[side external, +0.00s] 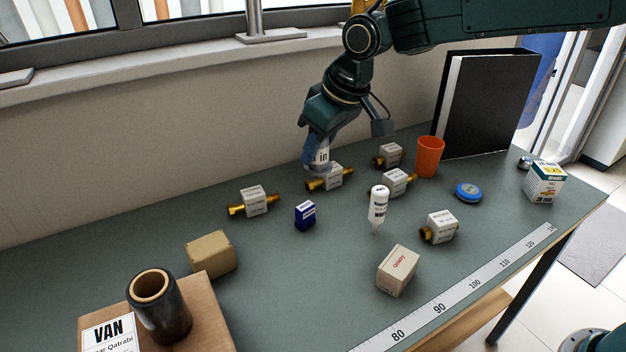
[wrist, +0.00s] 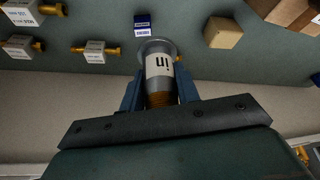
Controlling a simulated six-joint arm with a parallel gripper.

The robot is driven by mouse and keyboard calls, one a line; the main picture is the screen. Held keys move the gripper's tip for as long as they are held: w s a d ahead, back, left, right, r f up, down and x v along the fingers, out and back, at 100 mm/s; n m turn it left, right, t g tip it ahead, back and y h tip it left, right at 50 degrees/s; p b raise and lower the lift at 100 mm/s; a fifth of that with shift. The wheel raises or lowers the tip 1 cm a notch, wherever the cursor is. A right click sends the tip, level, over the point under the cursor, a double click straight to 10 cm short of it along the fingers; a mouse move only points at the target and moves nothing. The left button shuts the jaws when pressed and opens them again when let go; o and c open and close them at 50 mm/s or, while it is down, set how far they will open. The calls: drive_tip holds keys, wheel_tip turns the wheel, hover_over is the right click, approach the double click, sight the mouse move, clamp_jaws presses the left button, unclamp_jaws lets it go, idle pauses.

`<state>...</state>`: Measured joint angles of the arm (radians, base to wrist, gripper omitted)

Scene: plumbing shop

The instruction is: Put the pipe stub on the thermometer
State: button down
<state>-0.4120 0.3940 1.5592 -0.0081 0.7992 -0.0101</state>
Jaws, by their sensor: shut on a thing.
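My gripper (wrist: 158,95) is shut on a grey cylinder (wrist: 158,64) with a wide rim, a white label reading "in" and a brown end between the fingers. I take it for the pipe stub. In the side view the stub (side external: 319,158) points down, close to a white-boxed brass fitting (side external: 331,178); its height above the table is unclear. A flat round blue disc (side external: 468,191), perhaps the thermometer, lies at the right of the table, well away from my gripper. Its face is too small to read.
Several white-boxed brass fittings (side external: 254,201) stand around. A small blue box (side external: 305,215), white bottle (side external: 378,209), orange cup (side external: 429,157), carton (side external: 397,271) and black binder (side external: 490,105) also stand there. A dark tube (side external: 158,307) sits on a cardboard box (side external: 213,317). Bare table surrounds the disc.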

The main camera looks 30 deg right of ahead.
drive_tip(key=w+d+m+h, duration=0.1)
drive_tip(key=w+d+m, duration=0.15)
drive_tip(key=d, duration=0.75)
wheel_tip(320, 180, up, 3)
drive_tip(key=m+h, duration=0.4)
drive_tip(key=m, duration=0.8)
hover_over(469, 185)
drive_tip(key=s+a, duration=0.1)
drive_tip(key=shift+n+g, duration=0.25)
drive_tip(key=shift+g, duration=0.15)
wheel_tip(469, 185, down, 16)
drive_tip(key=shift+s+a+f, duration=0.1)
drive_tip(key=shift+a, duration=0.05)
drive_tip(key=shift+f, duration=0.1)
drive_tip(key=shift+f, duration=2.05)
drive_tip(key=shift+f, duration=0.15)
drive_tip(key=c, duration=1)
unclamp_jaws()
drive_tip(key=shift+c, duration=0.2)
